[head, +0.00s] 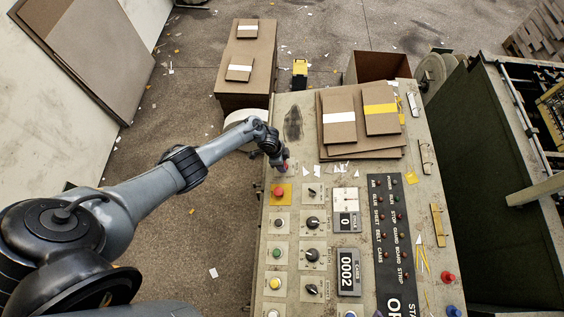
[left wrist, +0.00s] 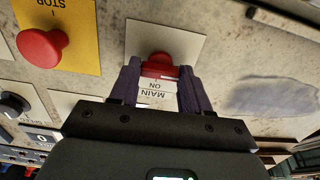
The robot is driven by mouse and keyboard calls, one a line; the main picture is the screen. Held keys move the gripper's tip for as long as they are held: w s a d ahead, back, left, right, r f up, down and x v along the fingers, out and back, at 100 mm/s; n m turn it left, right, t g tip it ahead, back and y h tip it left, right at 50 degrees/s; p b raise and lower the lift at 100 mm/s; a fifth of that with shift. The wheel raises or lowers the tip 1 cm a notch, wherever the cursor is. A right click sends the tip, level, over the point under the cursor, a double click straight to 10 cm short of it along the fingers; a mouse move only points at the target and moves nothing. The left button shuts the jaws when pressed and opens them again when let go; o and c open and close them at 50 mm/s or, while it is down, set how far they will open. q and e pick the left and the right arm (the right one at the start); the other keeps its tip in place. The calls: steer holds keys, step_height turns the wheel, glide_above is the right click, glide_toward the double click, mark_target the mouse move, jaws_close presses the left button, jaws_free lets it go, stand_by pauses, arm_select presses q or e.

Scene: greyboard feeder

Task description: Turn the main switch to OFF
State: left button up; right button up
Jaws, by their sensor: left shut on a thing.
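The main switch (left wrist: 158,63) has a red handle on a pale plate. In the left wrist view its label reads MAIN and ON, upside down. My left gripper (left wrist: 160,76) is shut on the red handle, one dark finger on each side. In the head view my left gripper (head: 282,163) is at the top left of the control panel (head: 266,226) and covers most of the switch. The handle's exact angle is hard to tell. My right gripper is not in view.
A red STOP button (left wrist: 41,48) on a yellow plate is close beside the switch. Black knobs (head: 312,222), coloured buttons and a counter (head: 348,267) fill the panel below. Stacked greyboards (head: 338,118) lie to the upper right. Paper scraps lie around.

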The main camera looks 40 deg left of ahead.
arm_select(q)
steer(key=o, duration=1.1)
steer(key=shift+c, duration=0.2)
steer(key=shift+r, duration=0.1)
steer(key=p+v, duration=0.3)
steer(key=v, duration=0.7)
steer(key=shift+r, duration=0.3)
